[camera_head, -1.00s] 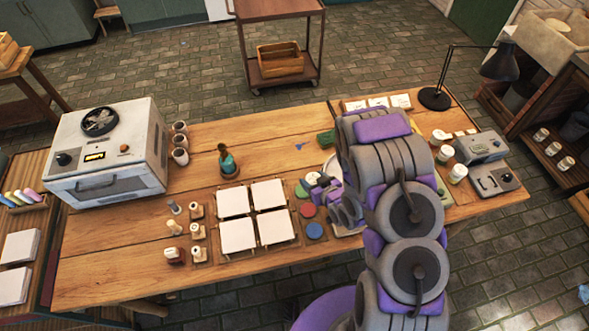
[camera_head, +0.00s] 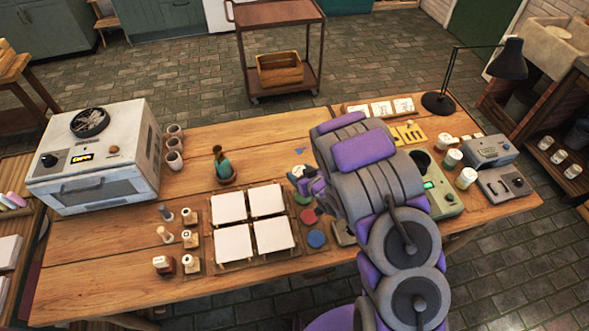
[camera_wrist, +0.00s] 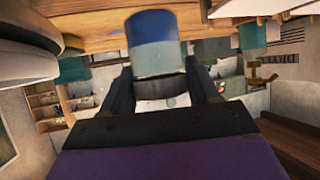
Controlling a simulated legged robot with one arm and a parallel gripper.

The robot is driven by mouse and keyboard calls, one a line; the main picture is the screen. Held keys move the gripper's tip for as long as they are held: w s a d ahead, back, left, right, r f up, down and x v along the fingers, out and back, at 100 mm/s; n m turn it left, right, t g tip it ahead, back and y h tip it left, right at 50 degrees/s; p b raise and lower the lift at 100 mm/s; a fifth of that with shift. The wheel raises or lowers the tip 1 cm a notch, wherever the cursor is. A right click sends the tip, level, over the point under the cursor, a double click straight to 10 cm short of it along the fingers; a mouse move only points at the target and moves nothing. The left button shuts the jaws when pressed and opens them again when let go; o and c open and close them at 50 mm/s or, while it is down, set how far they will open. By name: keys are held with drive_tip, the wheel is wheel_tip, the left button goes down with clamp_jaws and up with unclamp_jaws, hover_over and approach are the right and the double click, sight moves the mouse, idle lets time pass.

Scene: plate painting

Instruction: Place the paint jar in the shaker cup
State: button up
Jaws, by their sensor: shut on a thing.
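My gripper (camera_wrist: 165,95) is shut on a paint jar (camera_wrist: 155,45) with a blue band and a paler grey-blue part, seen close up in the wrist view. In the head view my gripper (camera_head: 312,184) is partly hidden by my arm, over the table just right of the white tiles. A dark round opening (camera_head: 422,160), which may be the shaker cup, shows right of my arm beside a green-grey device (camera_head: 445,200) with a lit display. My arm hides part of that area.
White tiles (camera_head: 230,207) and coloured discs (camera_head: 316,239) lie left of my arm. Stamps (camera_head: 190,239) and a brush pot (camera_head: 226,174) stand farther left, near an oven (camera_head: 93,158). Jars (camera_head: 466,178), grey devices (camera_head: 503,182) and a lamp (camera_head: 437,102) stand at the right.

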drive_tip(key=w, duration=0.2)
drive_tip(key=w+a, duration=0.1)
drive_tip(key=w, duration=0.1)
drive_tip(key=w+a+b, duration=0.1)
drive_tip(key=w, duration=0.1)
drive_tip(key=shift+w+f, duration=0.3)
drive_tip(key=shift+w, duration=0.05)
wheel_tip(320, 180, down, 4)
drive_tip(key=shift+r+b, duration=0.2)
drive_tip(key=shift+b, duration=0.5)
drive_tip(key=shift+r, duration=0.1)
drive_tip(key=o, duration=1.1)
drive_tip(key=shift+p+v, duration=1.2)
drive_tip(key=shift+v, duration=4.85)
